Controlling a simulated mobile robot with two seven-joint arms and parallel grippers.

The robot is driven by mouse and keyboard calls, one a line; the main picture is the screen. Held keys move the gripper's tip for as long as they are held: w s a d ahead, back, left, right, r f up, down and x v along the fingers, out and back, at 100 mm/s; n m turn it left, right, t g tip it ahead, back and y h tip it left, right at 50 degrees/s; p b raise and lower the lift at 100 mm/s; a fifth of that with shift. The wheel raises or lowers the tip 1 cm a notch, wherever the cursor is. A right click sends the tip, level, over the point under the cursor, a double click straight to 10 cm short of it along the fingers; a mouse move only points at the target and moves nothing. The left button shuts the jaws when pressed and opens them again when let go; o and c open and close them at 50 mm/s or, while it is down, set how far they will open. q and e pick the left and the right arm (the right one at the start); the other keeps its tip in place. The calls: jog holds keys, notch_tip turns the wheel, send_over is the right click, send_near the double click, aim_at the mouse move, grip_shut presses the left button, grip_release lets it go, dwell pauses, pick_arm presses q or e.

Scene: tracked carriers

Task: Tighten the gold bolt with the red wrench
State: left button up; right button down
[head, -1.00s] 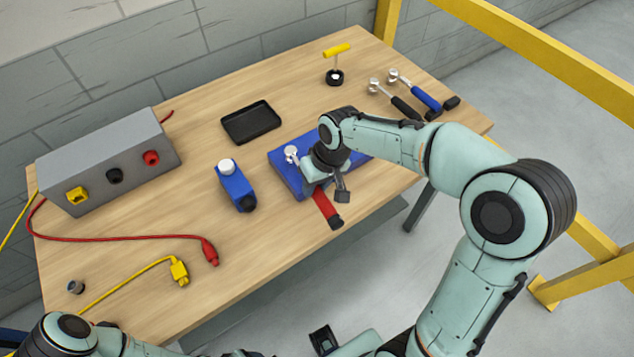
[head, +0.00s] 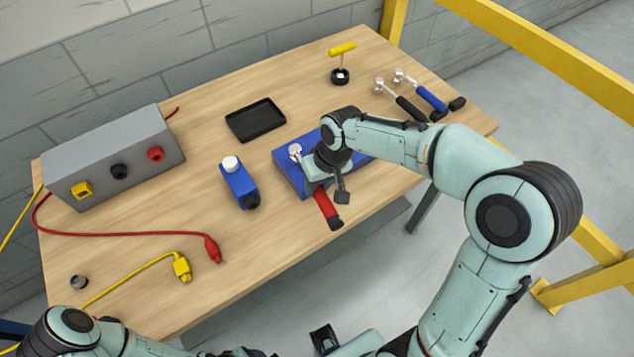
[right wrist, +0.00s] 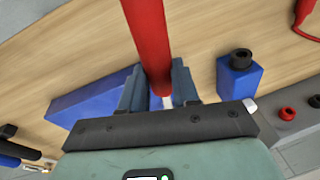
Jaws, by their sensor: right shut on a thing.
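My right gripper (head: 318,187) is over the block's front side, shut on the wrench. In the right wrist view the red handle (right wrist: 150,40) runs up from between my fingers (right wrist: 158,88). My left gripper is not in view; only part of its arm shows at the bottom left.
Blue-handled (head: 431,97) and black-handled (head: 409,108) wrenches lie at the right. A grey socket box (head: 112,160) and cables are at the left.

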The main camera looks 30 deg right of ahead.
jog(key=shift+r, duration=0.15)
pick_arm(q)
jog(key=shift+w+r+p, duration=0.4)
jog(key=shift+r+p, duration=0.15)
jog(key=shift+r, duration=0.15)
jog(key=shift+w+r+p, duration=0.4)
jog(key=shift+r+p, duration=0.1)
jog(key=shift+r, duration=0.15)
pick_arm(e)
jog(key=shift+w+a+v, duration=0.15)
jog(key=shift+v, duration=0.7)
jog(key=shift+w+a+v, duration=0.1)
jog(key=shift+v, duration=0.7)
jog(key=shift+r, duration=0.15)
